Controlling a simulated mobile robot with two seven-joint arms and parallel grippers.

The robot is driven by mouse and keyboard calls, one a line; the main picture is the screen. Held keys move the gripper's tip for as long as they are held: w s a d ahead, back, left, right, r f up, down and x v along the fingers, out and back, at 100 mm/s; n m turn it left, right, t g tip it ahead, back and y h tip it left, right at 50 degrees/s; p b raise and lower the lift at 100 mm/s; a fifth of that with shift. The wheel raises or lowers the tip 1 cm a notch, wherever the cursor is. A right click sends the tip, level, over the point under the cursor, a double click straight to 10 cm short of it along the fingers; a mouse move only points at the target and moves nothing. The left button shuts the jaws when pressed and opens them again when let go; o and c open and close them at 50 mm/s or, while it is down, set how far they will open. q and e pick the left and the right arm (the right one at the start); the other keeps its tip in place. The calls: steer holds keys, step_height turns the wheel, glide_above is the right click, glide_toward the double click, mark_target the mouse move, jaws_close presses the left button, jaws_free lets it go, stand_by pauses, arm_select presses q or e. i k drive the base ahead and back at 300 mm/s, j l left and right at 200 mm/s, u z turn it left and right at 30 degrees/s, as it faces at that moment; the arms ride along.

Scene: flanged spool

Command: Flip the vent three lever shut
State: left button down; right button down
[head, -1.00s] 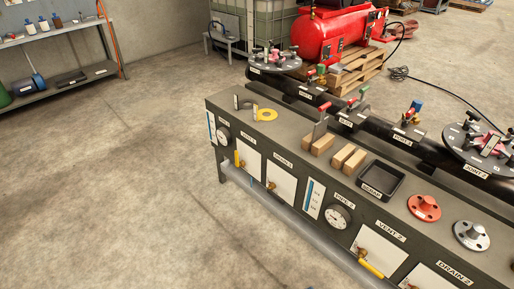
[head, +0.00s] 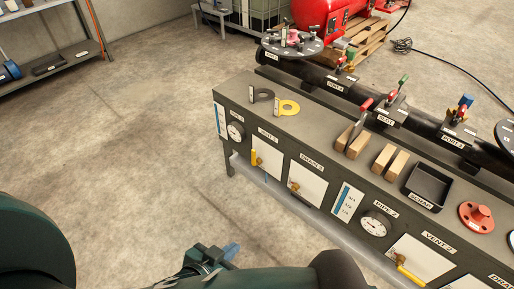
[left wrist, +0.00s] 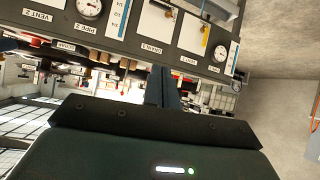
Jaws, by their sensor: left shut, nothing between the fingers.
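Another yellow lever (head: 254,157) stands upright on the leftmost white panel. My left gripper (head: 231,251) is low in front of the bench, apart from it, with its blue fingers shut and empty. The left wrist view shows the shut fingers (left wrist: 162,86) with the bench front upside down beyond them. My right gripper is not in view.
The bench (head: 330,165) carries gauges, labelled panels, wooden blocks (head: 389,160), a scrap tray (head: 428,186) and a red flange (head: 476,216). A black pipe with clamps runs behind. A shelf (head: 45,70) stands at the far left. The floor (head: 130,130) left of the bench is clear.

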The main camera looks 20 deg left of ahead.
mark_target(255, 162)
steer(key=i+j+z, duration=0.15)
steer(key=i, duration=0.95)
